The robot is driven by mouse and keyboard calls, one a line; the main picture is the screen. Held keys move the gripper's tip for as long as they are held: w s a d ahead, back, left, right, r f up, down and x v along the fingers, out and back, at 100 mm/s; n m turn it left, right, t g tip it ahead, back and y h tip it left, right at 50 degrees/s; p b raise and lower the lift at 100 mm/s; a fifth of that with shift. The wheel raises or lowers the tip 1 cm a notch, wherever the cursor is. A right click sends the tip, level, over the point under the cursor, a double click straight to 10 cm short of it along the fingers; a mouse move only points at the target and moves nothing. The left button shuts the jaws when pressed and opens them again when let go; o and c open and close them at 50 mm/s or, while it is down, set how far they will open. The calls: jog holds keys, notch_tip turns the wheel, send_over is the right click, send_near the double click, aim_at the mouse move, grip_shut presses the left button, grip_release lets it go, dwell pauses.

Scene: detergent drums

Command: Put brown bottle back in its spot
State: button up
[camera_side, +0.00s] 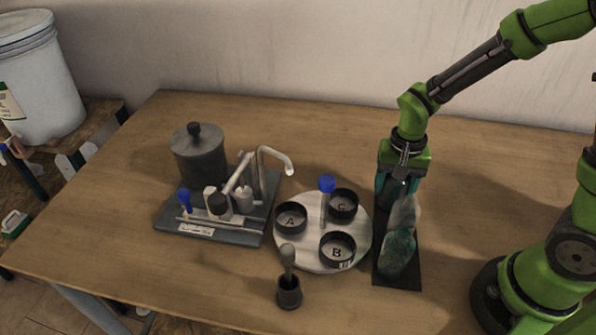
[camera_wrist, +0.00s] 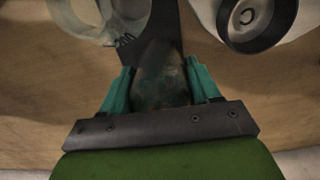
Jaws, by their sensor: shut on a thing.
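My gripper (camera_side: 393,190) is low over the back part of a black strip (camera_side: 398,281) on the table. In the wrist view its teal fingers (camera_wrist: 162,88) are shut on a dark brown, mottled bottle (camera_wrist: 160,72). The bottle lies between both fingers and over the strip. Whether its base touches the strip cannot be told. In the side view the held bottle is mostly hidden by the fingers and a clear, greenish bottle (camera_side: 398,253). That clear bottle stands on the strip's front part, close to the gripper, and shows at the top left of the wrist view (camera_wrist: 90,22).
A round white tray (camera_side: 308,257) with black cups A (camera_side: 291,218), B (camera_side: 338,249) and C (camera_side: 343,204) and a blue-capped tube (camera_side: 326,198) is just left of the strip. The back right table is clear.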

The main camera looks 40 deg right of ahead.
jog(key=o, duration=1.6)
jog(key=shift+c, duration=0.2)
jog(key=shift+r, duration=3.75)
jog(key=shift+s+a+f+n, duration=0.1)
jog(key=shift+f+n, duration=0.05)
jog(key=shift+n, duration=0.25)
jog(key=s+a+r+n+t+y, duration=0.1)
jog(key=s+r+n+t+y, duration=0.1)
jog(key=s+r+n+t, duration=0.2)
jog(key=shift+s+r+t, duration=1.6)
jog(key=shift+s+r, duration=0.1)
jog(key=shift+r, duration=2.7)
